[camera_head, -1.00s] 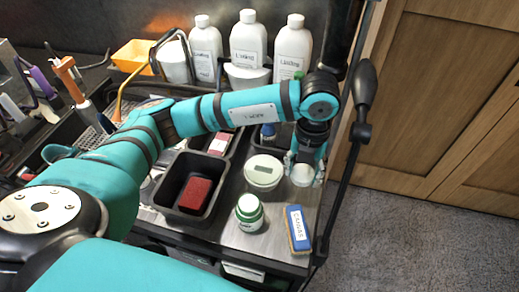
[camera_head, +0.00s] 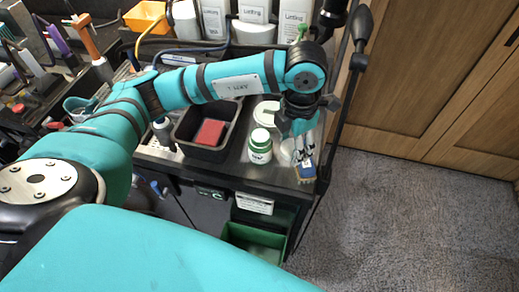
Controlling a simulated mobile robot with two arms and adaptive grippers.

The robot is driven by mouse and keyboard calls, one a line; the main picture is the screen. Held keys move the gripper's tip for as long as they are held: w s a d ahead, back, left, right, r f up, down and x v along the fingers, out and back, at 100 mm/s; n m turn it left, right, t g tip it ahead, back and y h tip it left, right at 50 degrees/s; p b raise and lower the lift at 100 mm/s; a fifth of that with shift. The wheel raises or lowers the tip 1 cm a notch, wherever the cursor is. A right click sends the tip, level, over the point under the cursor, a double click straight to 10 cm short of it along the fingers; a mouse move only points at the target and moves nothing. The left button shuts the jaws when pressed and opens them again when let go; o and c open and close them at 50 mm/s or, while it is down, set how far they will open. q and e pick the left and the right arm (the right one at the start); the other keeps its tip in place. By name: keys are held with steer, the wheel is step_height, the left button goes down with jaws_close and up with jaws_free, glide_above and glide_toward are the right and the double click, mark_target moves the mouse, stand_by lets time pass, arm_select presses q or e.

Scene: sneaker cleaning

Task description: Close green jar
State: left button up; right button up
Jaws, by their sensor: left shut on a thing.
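The green jar (camera_head: 260,154) stands upright on the dark worktop, just left of my left gripper. My left gripper (camera_head: 302,152) points down over the worktop's front right corner, apart from the jar. It is shut on a white round piece (camera_head: 286,152), which looks like a lid and is partly hidden by the fingers. The blue brush (camera_head: 306,174) lies just under and in front of the fingertips, partly covered. My right gripper is not in view.
A black tray (camera_head: 180,133) with a red block (camera_head: 210,132) stands left of the jar. A white round container (camera_head: 266,112) is behind the jar. White bottles (camera_head: 295,15) stand at the back. A thin black pole rises along the worktop's right edge.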

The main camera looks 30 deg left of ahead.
arm_select(q)
steer(key=m, duration=0.3)
steer(key=shift+s+a+r, duration=0.15)
steer(key=shift+s+a, duration=0.1)
steer(key=shift+s, duration=0.15)
steer(key=m, duration=0.3)
steer(key=s+m, duration=0.1)
steer(key=m, duration=0.1)
steer(key=shift+a+r, duration=0.1)
steer(key=shift+a, duration=0.3)
steer(key=s+a+m, duration=0.1)
steer(key=s+m, duration=0.1)
steer(key=m, duration=0.9)
steer(key=s+a+r+m, duration=0.1)
steer(key=s+a+m, duration=0.1)
steer(key=m, duration=0.9)
steer(key=shift+s, duration=0.6)
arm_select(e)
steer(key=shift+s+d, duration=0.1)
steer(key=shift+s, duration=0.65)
arm_select(q)
steer(key=shift+r, duration=0.1)
